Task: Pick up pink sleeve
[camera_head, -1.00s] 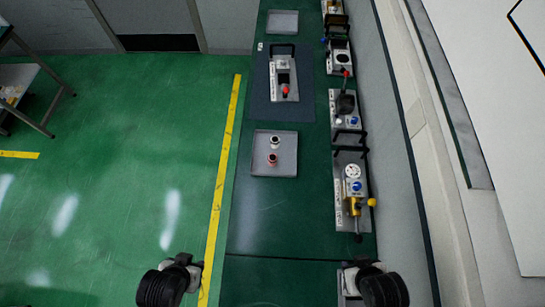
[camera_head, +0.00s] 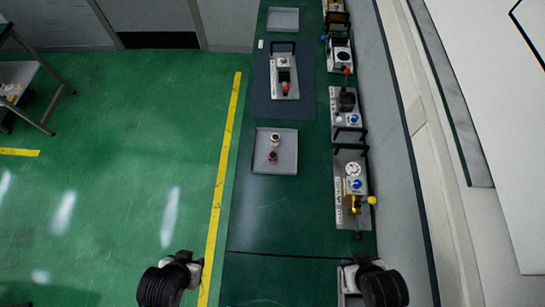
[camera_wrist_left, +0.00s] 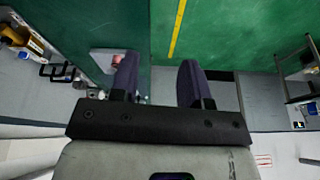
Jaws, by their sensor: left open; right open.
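A small pinkish-brown sleeve (camera_head: 273,157) stands in a grey tray (camera_head: 256,165) on the green bench. A pale sleeve with a dark opening (camera_head: 275,140) stands just behind it. In the left wrist view a pink spot that looks like the sleeve (camera_wrist_left: 117,59) shows beside the left finger, over the tray (camera_wrist_left: 97,61). My left gripper (camera_head: 190,270) is over the floor left of the bench, well short of the tray. The left wrist view shows its fingers (camera_wrist_left: 158,82) apart and empty. My right gripper (camera_head: 348,272) is open over the bench's near right, away from the tray.
Several devices with handles and valves, one with a yellow knob (camera_head: 372,200), line the bench's right side. A device with a red knob (camera_head: 285,88) sits on a dark mat (camera_head: 262,108) behind the tray. The bench in front of the tray (camera_head: 280,215) is clear.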

